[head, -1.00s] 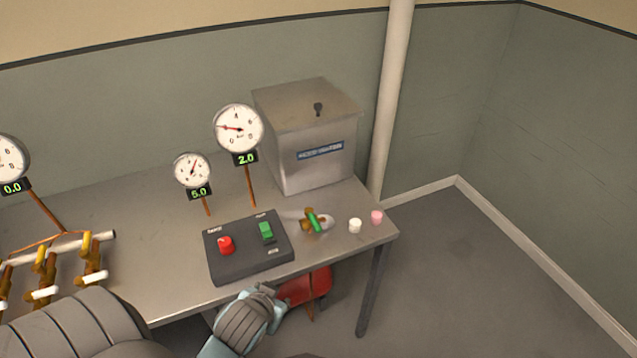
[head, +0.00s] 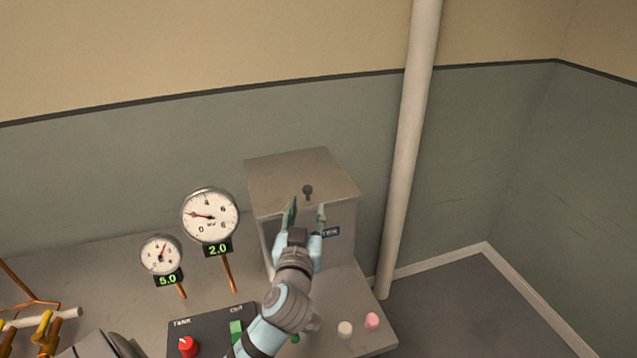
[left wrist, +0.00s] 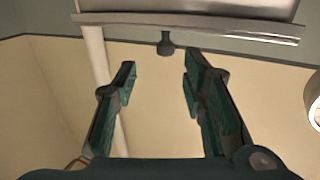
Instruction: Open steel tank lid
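The steel tank (head: 341,225) stands at the back right of the table. Its lid (head: 285,175) is closed, with a small dark knob (head: 308,191) on top toward the front edge. My left gripper (head: 306,210) is open in front of the tank, its fingertips just short of the knob in the head view. In the left wrist view the knob (left wrist: 166,45) appears beyond and between the two spread fingers, not touched, below the lid edge (left wrist: 190,25). The left gripper (left wrist: 160,75) is empty. My right gripper is not in view.
Two gauges stand left of the tank, a larger one (head: 210,216) and a smaller one (head: 161,255). A control box (head: 205,335) sits in front of them. A white cap (head: 345,329) and a pink cap (head: 372,321) lie near the table's right edge. A pale pipe (head: 405,150) rises right of the tank.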

